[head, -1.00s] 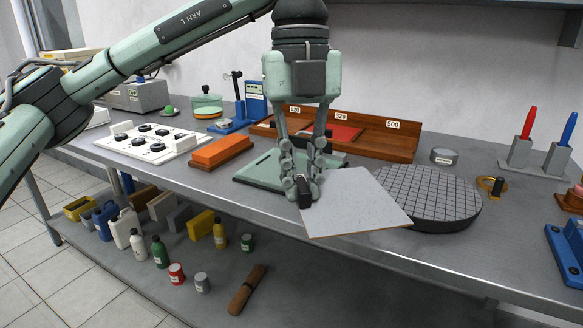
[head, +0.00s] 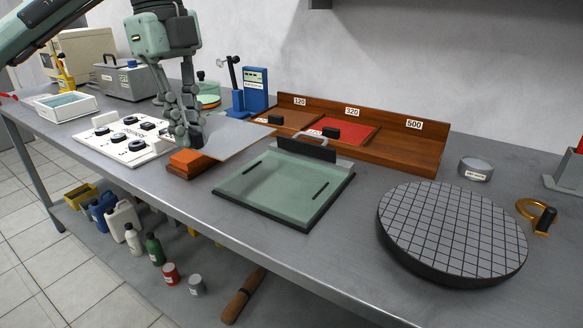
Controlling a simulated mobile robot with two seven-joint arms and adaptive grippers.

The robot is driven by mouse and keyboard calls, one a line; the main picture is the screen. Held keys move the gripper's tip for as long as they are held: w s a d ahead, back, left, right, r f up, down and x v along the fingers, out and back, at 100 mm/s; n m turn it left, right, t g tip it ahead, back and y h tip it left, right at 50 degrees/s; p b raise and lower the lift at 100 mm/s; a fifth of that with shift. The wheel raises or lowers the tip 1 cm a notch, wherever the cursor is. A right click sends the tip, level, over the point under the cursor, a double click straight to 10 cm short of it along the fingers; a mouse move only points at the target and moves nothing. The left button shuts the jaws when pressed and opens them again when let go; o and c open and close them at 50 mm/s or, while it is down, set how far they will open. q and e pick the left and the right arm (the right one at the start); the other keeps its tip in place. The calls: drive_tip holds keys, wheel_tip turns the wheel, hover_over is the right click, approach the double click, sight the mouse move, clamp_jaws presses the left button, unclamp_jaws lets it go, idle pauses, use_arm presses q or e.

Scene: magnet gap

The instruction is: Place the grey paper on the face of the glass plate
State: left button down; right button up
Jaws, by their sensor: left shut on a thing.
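My left gripper (head: 188,138) is shut on the grey paper (head: 238,138) at its left end and holds it up, roughly flat. The paper is a thin light-grey sheet with a brownish edge. It hangs behind and left of the glass plate, in front of the wooden rack, and covers part of the orange block in the picture. The glass plate (head: 270,190) is pale green in a dark frame, with two dark slots and a dark bar with a light handle (head: 306,147) at its far edge. Its face is bare. My right gripper is not in view.
The wooden rack (head: 400,152) holds a brown sheet (head: 292,119) and a red sheet (head: 350,133); its 500 bay is empty. A round gridded plate (head: 452,230) stands right. An orange block (head: 190,163) and a white knobbed panel (head: 125,138) stand left.

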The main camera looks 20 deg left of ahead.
sight(217, 143)
use_arm(q)
drive_tip(key=w+d+f, duration=0.1)
drive_tip(key=w+d+f+b, duration=0.1)
drive_tip(key=d, duration=0.1)
drive_tip(key=shift+w+d+f+b, duration=0.1)
drive_tip(key=shift+w+f+b, duration=0.1)
drive_tip(key=shift+f+b, duration=0.15)
drive_tip(key=w+d+f, duration=0.2)
drive_tip(key=w+d+f+b, duration=0.1)
drive_tip(key=w+d+f, duration=0.1)
drive_tip(key=w+d, duration=0.1)
drive_tip(key=shift+w+d+f, duration=0.1)
wheel_tip(217, 143, down, 3)
drive_tip(key=shift+f, duration=0.4)
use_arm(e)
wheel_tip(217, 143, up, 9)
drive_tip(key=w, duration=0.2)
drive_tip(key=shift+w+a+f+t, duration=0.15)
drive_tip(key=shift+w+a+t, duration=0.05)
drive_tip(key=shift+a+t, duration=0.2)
use_arm(q)
drive_tip(key=shift+f, duration=0.15)
drive_tip(key=c, duration=1.5)
unclamp_jaws()
drive_tip(key=shift+c, duration=0.2)
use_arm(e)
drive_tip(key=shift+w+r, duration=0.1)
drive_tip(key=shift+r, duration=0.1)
